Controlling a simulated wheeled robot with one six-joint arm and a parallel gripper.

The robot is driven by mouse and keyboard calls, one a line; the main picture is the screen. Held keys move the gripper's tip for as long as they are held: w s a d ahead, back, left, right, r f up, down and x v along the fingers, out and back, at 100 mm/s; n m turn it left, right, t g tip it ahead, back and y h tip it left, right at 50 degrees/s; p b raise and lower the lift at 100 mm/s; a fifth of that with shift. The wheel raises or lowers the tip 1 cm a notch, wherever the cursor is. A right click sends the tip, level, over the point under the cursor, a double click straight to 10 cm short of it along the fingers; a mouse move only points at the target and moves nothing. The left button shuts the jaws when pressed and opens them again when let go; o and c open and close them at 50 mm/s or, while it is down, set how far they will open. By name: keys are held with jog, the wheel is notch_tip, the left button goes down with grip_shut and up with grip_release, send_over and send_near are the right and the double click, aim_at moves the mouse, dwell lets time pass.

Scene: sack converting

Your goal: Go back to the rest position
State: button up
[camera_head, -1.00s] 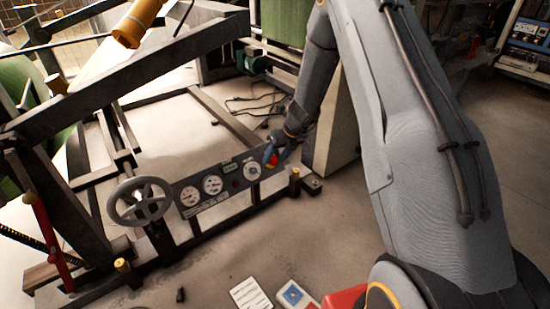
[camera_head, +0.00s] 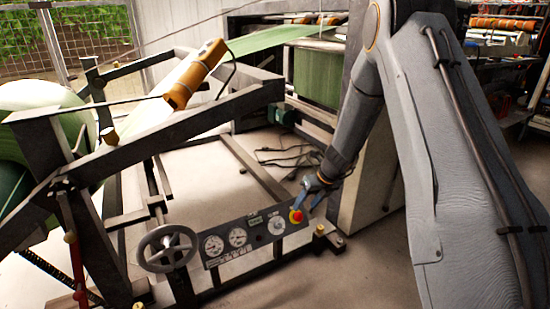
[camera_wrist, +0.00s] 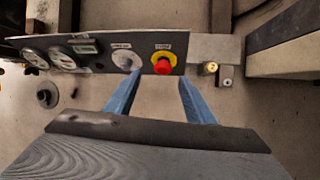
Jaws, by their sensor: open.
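My gripper (camera_head: 309,200) is open, and nothing shows between its two blue fingers. In the head view it is at the right end of the control panel (camera_head: 257,247), close to a red stop button with a yellow collar (camera_head: 297,216). In the wrist view my gripper (camera_wrist: 160,97) has its fingers apart, pointing toward the panel's lower edge. The red button (camera_wrist: 164,67) shows beyond and between the fingertips. I cannot tell whether a finger touches the panel. My arm runs from the right side of the head view down to the gripper.
The panel carries several gauges and dials, with a grey handwheel (camera_head: 168,248) at its left. Dark frame beams and a green roll (camera_head: 35,100) fill the left. Loose cables (camera_head: 285,160) lie on the floor behind. A beige machine column (camera_head: 372,195) stands close right of the gripper.

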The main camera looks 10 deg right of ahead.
jog(key=s+a+r+n+g, duration=0.1)
jog(key=s+a+r+n, duration=0.65)
jog(key=a+n, duration=0.2)
jog(key=s+a+r+n+g, duration=0.1)
jog(key=s+a+r+n, duration=0.7)
jog(key=a, duration=0.3)
jog(key=s+a+r+n+g+h, duration=0.1)
jog(key=s+r+n, duration=0.2)
jog(key=s+n, duration=0.95)
jog(key=s+a+r+n+g+h, duration=0.1)
jog(key=s+a+r+n, duration=0.15)
jog(key=s+n, duration=1)
jog(key=s+d+r+m+p, duration=0.1)
jog(key=d+r+m+p, duration=0.2)
jog(key=d+r+p, duration=0.4)
jog(key=s+d+r+m+p, duration=0.1)
jog(key=d+r+m+p, duration=0.2)
jog(key=d+r+p, duration=0.4)
jog(key=s+d+r+m+h+p, duration=0.1)
jog(key=d+r+m+p, duration=0.2)
jog(key=d+r+p, duration=0.4)
jog(key=shift+s+d+r+p, duration=0.35)
jog(key=shift+r+p, duration=2.45)
jog(key=shift+p, duration=2.7)
jog(key=shift+m, duration=0.25)
